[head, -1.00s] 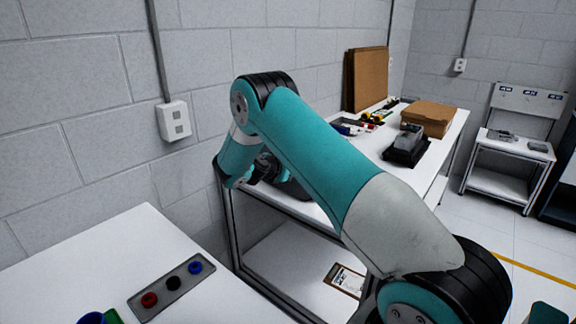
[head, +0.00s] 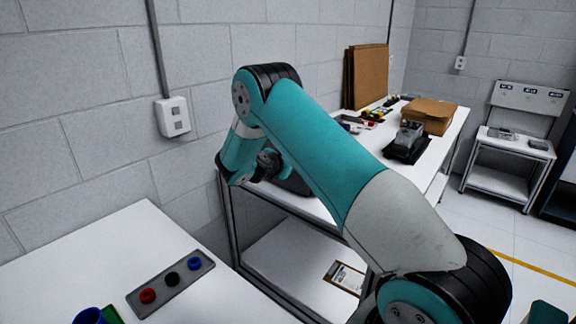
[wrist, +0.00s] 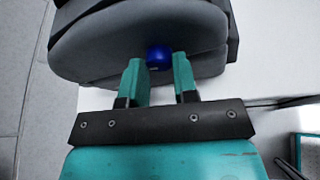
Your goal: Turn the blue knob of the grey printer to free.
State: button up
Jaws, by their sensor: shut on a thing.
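The grey printer (wrist: 100,45) fills the upper part of the wrist view, with its blue knob (wrist: 159,56) on the side facing me. My gripper (wrist: 159,68) has its two teal fingers on either side of the knob and is shut on it. I cannot read a mark showing which position the knob points to. In the head view, part of the dark grey printer (head: 296,183) shows on the white bench behind my arm. The knob and fingertips are hidden there.
A nearer white table (head: 60,255) holds a grey strip (head: 137,300) with red, black and blue buttons. On the bench beyond my arm stand a black device (head: 407,142) and a cardboard box (head: 428,116). A wall stands close on the left.

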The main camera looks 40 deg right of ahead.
jog(key=shift+s+f+m+t+h+b, duration=0.25)
jog(key=shift+m+t+b, duration=0.55)
jog(key=shift+m+b, duration=1.3)
jog(key=shift+w+m+t+h+b, duration=0.1)
jog(key=shift+m+t+h+b, duration=0.55)
jog(key=shift+b, duration=2.5)
jog(key=shift+s+f+m+t+b, duration=0.15)
jog(key=shift+m+t+b, duration=0.8)
jog(key=shift+m+b, duration=1.3)
jog(key=shift+w+r+n+b, duration=0.1)
jog(key=shift+n+b, duration=0.2)
jog(key=shift+b, duration=0.1)
jog(key=o, duration=0.9)
